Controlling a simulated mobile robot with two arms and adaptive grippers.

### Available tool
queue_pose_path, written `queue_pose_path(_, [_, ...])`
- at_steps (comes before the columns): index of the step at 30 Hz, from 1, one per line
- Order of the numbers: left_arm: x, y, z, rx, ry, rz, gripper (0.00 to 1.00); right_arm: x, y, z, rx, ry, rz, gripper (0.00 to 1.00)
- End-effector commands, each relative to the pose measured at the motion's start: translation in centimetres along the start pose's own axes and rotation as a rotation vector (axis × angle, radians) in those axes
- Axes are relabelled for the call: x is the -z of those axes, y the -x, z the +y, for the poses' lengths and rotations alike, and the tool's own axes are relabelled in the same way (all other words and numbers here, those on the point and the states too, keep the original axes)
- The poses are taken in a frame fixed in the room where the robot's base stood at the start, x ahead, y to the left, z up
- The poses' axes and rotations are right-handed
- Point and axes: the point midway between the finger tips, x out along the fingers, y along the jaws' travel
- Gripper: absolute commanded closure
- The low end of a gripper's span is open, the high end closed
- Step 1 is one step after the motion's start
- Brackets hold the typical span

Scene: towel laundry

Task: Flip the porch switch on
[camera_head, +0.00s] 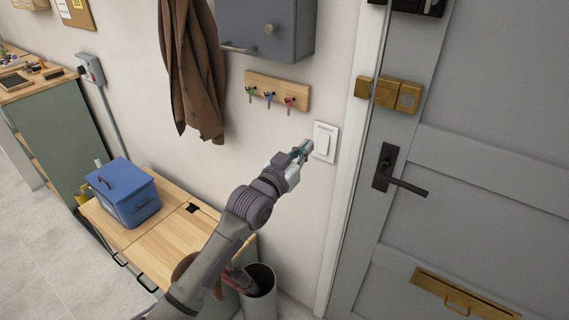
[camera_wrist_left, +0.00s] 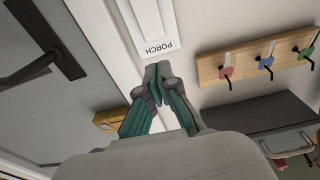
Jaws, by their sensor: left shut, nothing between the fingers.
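The porch switch (camera_head: 324,143) is a white wall plate with a rocker, mounted beside the door frame. In the left wrist view the plate (camera_wrist_left: 154,22) shows at the top with the label PORCH, upside down. My left gripper (camera_head: 304,148) is shut and empty, its fingertips just left of the plate in the head view. In the left wrist view the shut fingertips (camera_wrist_left: 157,72) are near the labelled end of the plate. I cannot tell whether they touch it. My right gripper is not in view.
A grey door (camera_head: 480,165) with a black handle (camera_head: 400,181) is to the right. A wooden key rack (camera_head: 277,91) and grey cabinet (camera_head: 268,28) are above left. A brown coat (camera_head: 191,70) hangs left. A blue box (camera_head: 123,192) stands on a wooden bench (camera_head: 164,240); a bin (camera_head: 259,290) is below.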

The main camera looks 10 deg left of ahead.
Motion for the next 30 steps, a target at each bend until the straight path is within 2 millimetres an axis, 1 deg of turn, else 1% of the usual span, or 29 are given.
queue_pose_path(2, [0.0,1.3,-0.1,0.001,-0.001,0.0,1.0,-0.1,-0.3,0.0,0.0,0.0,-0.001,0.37])
queue_pose_path(4, [0.3,2.4,-0.1,0.001,-0.001,0.0,1.0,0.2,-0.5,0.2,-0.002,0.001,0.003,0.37])
queue_pose_path(9, [0.9,5.4,0.0,0.001,-0.001,0.0,1.0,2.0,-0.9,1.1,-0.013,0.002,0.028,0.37])
queue_pose_path(13, [1.3,7.0,0.0,0.001,-0.001,0.0,1.0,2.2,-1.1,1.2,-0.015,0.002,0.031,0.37])
queue_pose_path(16, [1.4,7.6,0.0,0.001,-0.001,-0.001,1.0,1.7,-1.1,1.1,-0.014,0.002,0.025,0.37])
queue_pose_path(21, [1.6,7.8,0.0,0.001,-0.001,-0.001,1.0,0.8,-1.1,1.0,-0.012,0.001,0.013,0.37])
queue_pose_path(30, [1.5,7.8,0.0,0.001,0.0,-0.001,1.0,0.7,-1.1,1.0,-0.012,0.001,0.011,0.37])
